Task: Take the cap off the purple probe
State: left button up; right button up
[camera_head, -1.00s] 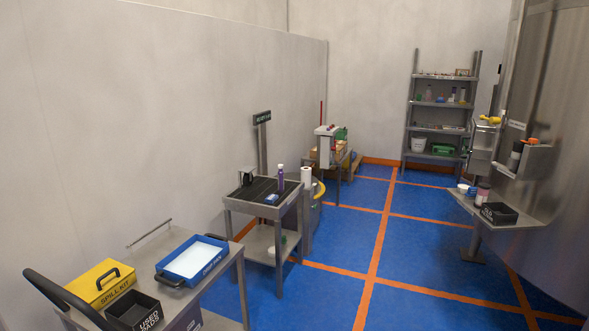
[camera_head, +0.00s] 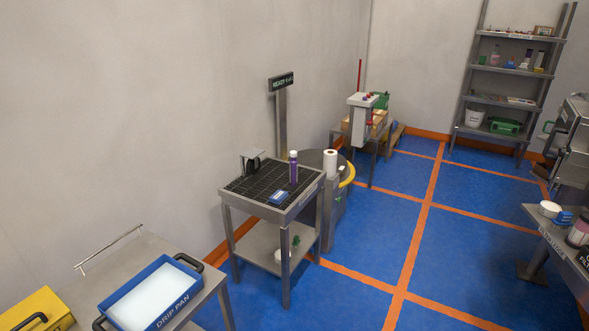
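The purple probe (camera_head: 293,171) stands upright on the dark gridded top of a grey metal stand (camera_head: 285,213) in the middle of the view. Its top end is pale, which looks like the cap (camera_head: 293,154); the detail is too small to be sure. A small blue item (camera_head: 278,197) lies in front of it, and a dark and grey device (camera_head: 251,163) is to its left. Neither of my grippers is in view.
A cart with a blue drip pan (camera_head: 152,296) and a yellow case (camera_head: 35,310) is at the lower left. A paper roll (camera_head: 330,163) stands right of the stand. A grey side table (camera_head: 560,245) is at the right edge. Blue floor (camera_head: 365,235) is clear between.

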aim_at(293, 163)
jog(key=i+l+u, duration=0.1)
jog(key=i, duration=0.45)
jog(key=i+l+u, duration=0.1)
jog(key=i+l, duration=0.15)
jog(key=i, duration=0.3)
jog(key=i+l+u, duration=0.1)
jog(key=i+l, duration=0.15)
jog(key=i, duration=0.25)
jog(key=i+l+u, duration=0.1)
jog(key=i+l, duration=0.2)
jog(key=i, duration=0.2)
jog(key=i+l+u, duration=0.1)
jog(key=i+l, duration=0.25)
jog(key=i, duration=0.2)
